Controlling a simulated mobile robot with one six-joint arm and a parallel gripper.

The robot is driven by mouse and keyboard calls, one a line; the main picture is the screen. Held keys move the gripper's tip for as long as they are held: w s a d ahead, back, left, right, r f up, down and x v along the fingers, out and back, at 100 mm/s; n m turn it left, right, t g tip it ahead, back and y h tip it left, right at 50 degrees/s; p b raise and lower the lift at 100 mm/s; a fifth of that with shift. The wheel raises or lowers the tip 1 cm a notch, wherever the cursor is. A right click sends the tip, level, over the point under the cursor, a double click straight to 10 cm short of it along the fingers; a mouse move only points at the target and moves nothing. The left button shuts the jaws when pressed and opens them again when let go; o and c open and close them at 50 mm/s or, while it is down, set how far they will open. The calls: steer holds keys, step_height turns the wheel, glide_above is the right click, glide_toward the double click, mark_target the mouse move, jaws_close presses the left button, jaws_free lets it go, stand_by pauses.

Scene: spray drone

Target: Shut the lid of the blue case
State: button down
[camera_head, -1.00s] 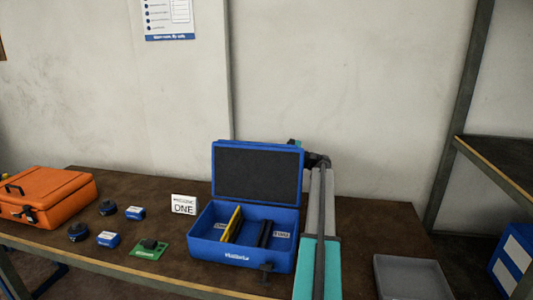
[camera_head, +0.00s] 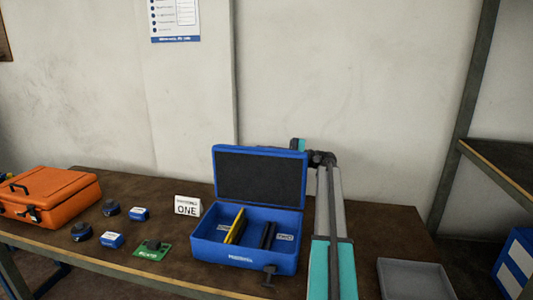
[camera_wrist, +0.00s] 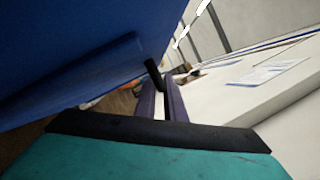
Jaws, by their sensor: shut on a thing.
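The blue case (camera_head: 240,256) stands on the brown table with its lid (camera_head: 260,177) raised, near upright. The lid's dark foam lining faces me. Inside the case are a yellow-and-black piece (camera_head: 236,226) and a black piece (camera_head: 269,235). A latch hangs at its front right. My arm reaches up along the case's right side and bends behind the lid's upper right corner, where the lid hides my gripper in the head view. In the wrist view, my gripper (camera_wrist: 160,100) is beside the blue lid (camera_wrist: 70,60), shut on it at its edge; the contact is partly hidden.
An orange case (camera_head: 48,198), several small dark and blue-white parts, a green board (camera_head: 152,250) and a "ONE" card (camera_head: 187,206) lie left of the blue case. A grey tray (camera_head: 415,280) lies at right. A wall rises behind the table.

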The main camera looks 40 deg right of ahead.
steer(key=shift+s+d, duration=0.25)
steer(key=c, duration=2.2)
jaws_free()
steer(key=shift+o, duration=0.4)
steer(key=shift+s+r, duration=0.1)
steer(key=shift+s, duration=0.15)
steer(key=shift+w+a, duration=0.2)
steer(key=shift+w, duration=0.1)
steer(key=b+v, duration=0.1)
steer(key=v, duration=1.3)
steer(key=shift+a, duration=0.1)
